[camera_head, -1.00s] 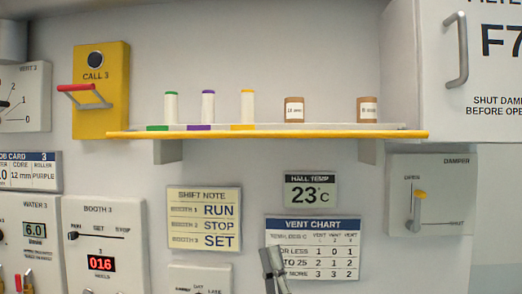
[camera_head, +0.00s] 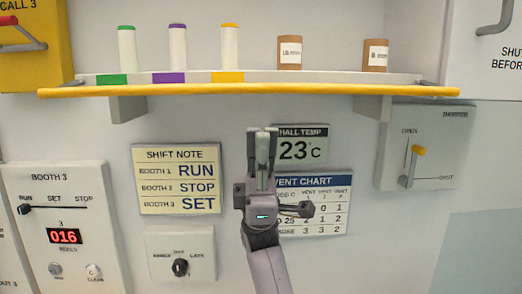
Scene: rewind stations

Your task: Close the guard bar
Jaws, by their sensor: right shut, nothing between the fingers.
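A long yellow bar (camera_head: 200,90) runs along the front edge of the wall shelf (camera_head: 390,78), low against the shelf's front. I take it for the guard bar; no other bar shows on the shelf. Grey pieces sit at its two ends. My right gripper (camera_head: 263,138) points up with its fingers together and nothing between them. It is below the middle of the yellow bar in the picture, apart from it, in front of the wall and partly covering the vent chart (camera_head: 325,220). My left gripper is not in view.
White rolls with green (camera_head: 127,50), purple (camera_head: 178,48) and yellow (camera_head: 230,47) tops and two brown cores (camera_head: 289,52) stand on the shelf. A bracket (camera_head: 128,108) is under its left part. A damper lever (camera_head: 415,160) is at right, a booth panel (camera_head: 60,235) at left.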

